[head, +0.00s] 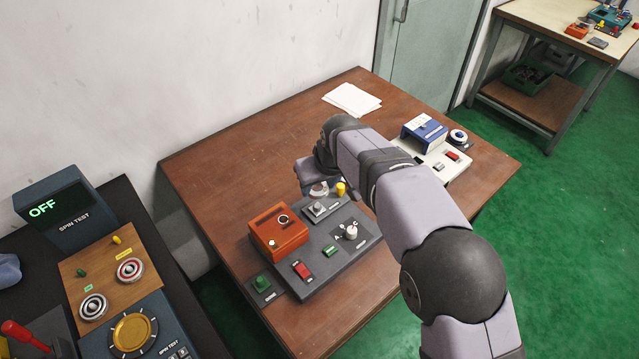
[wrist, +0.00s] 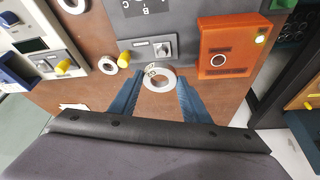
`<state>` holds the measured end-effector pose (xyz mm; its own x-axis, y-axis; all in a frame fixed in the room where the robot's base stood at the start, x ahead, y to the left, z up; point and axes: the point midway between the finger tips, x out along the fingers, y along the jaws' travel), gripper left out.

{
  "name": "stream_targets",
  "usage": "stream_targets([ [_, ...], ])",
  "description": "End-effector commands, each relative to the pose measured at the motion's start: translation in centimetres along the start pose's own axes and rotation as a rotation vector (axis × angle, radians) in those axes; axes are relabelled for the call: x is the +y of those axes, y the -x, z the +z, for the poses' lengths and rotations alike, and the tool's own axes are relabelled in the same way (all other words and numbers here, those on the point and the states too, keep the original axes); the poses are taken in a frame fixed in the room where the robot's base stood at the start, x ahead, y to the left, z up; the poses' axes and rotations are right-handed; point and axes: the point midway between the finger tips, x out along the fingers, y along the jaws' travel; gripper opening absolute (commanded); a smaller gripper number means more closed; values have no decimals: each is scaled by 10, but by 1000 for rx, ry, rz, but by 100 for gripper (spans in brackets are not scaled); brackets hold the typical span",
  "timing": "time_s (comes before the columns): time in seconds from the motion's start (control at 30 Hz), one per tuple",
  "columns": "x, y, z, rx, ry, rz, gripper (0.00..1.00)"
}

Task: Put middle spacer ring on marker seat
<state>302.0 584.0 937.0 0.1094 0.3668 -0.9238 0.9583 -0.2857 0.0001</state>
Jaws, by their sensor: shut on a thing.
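My gripper (wrist: 160,90) is shut on a pale metal ring (wrist: 158,78) with small markings on its face. The ring lies flat between the blue fingertips, above the brown table. In the head view the ring (head: 319,189) shows just below my gripper (head: 316,180), behind the grey panel. Another pale ring (wrist: 108,65) lies left of a yellow peg (wrist: 125,59) in the wrist view; my arm hides it in the head view. I cannot tell which part is the marker seat.
A white panel with a blue box (head: 424,132) stands at the right. The table's left rear (head: 240,150) is clear.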

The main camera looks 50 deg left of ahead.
Motion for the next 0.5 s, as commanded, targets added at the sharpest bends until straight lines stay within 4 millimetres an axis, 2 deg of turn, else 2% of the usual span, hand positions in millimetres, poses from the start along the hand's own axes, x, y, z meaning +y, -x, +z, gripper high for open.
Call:
stream_targets([
  [0.5,0,-33,13,2,-1,1,15],
])
